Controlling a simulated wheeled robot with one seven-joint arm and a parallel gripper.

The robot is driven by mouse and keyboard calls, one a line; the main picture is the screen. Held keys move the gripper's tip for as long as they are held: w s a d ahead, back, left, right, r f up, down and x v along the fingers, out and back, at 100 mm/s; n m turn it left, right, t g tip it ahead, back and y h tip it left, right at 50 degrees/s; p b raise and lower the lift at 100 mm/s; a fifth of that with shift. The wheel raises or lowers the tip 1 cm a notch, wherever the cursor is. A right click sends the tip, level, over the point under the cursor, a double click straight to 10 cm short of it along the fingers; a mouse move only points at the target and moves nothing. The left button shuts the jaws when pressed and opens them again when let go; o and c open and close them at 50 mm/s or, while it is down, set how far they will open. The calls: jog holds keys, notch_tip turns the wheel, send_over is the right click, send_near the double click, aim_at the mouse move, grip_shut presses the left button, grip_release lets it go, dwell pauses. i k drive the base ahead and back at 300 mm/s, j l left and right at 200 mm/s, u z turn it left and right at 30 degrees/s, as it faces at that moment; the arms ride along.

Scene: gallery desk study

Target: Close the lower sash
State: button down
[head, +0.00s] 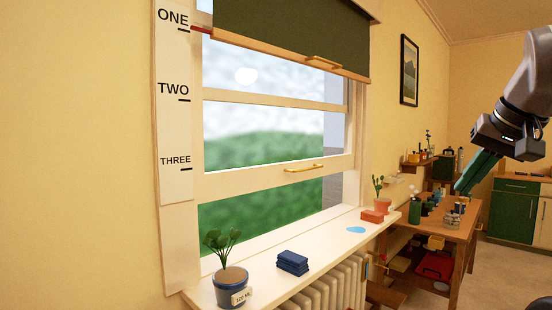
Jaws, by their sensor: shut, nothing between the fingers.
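The window's lower sash (250,181) is raised, with a wide open gap between its bottom rail and the white sill (335,222). A brass handle (304,168) sits on that bottom rail. My gripper (462,187) is at the right of the head view, well to the right of the window and apart from the sash. Its green fingers are shut, empty, and point down and left. They appear in front of the desk area.
A dark green blind (290,32) covers the window top. On the sill are a potted plant (231,285), blue stack (292,263), pale blue patch (356,230), red block (372,216) and another plant (382,204). A cluttered wooden desk (455,228) stands right.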

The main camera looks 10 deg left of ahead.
aim_at(212, 186)
jog(key=i+l+u, duration=0.15)
jog(key=i, duration=0.8)
jog(key=i+u, duration=0.1)
jog(key=u, duration=0.4)
